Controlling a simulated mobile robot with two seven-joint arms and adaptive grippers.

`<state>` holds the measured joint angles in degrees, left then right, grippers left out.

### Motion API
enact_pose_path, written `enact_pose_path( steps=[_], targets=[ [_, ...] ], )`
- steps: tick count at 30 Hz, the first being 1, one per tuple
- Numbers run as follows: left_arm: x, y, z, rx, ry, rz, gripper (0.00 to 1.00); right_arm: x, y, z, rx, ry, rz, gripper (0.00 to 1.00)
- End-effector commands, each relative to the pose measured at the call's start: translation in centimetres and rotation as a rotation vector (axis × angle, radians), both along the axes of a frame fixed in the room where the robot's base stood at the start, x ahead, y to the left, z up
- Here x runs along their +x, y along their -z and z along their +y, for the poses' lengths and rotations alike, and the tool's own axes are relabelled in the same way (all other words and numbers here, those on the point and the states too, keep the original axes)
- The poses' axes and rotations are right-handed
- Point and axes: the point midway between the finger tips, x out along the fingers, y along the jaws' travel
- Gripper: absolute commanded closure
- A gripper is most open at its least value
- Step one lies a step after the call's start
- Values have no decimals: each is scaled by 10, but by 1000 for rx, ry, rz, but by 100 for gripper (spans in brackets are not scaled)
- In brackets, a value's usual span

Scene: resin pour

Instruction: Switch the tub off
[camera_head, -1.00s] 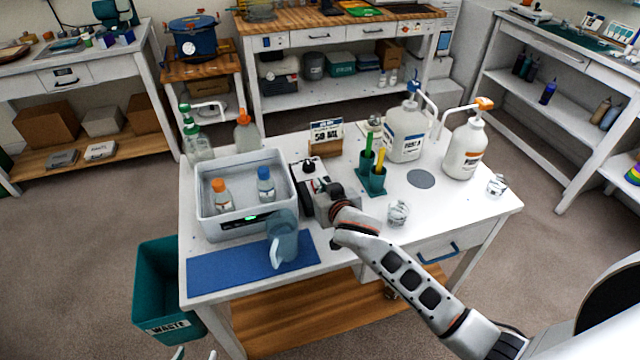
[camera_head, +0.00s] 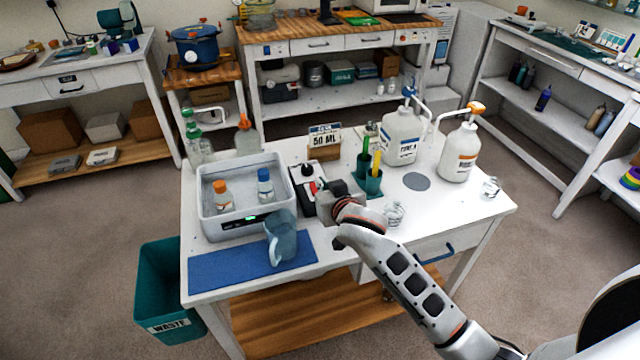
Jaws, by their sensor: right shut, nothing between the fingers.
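The white tub (camera_head: 207,215) stands on the left of the white table, with an orange-capped bottle (camera_head: 222,195) and a blue-capped bottle (camera_head: 265,186) inside. A green display (camera_head: 262,218) glows on its front wall. To its right is a black and white box (camera_head: 297,172) with a black knob and a small red part (camera_head: 313,187). My right gripper (camera_head: 322,192) is shut and empty, close to the right side of this box; I cannot tell if it touches. My left gripper is out of view.
A blue-grey pitcher (camera_head: 282,240) stands on a blue mat (camera_head: 215,272) before the tub. A teal holder (camera_head: 369,186), a clear cup (camera_head: 394,214) and two pump bottles (camera_head: 402,138) (camera_head: 460,152) stand right of my gripper. A 50 ML sign (camera_head: 324,142) stands behind the box.

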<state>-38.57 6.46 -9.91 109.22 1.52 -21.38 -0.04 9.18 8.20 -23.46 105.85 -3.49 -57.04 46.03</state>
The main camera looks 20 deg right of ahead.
Motion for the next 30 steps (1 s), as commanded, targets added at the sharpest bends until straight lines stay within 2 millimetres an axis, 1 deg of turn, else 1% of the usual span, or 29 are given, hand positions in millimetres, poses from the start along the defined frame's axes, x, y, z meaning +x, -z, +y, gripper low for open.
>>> enact_pose_path(
  steps=[1,6,9,12,18,30],
  targets=[
    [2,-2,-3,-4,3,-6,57,-10,0,1,4,-1,0,100],
    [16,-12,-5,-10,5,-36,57,-40,-4,-1,3,0,0,100],
    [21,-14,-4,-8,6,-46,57,-55,-5,-2,2,1,1,100],
    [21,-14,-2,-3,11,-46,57,-65,-6,-2,1,0,0,100],
    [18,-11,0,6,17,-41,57,-73,-8,-3,1,0,-1,100],
    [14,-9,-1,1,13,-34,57,-72,-8,-3,0,0,-1,100]
  ],
)
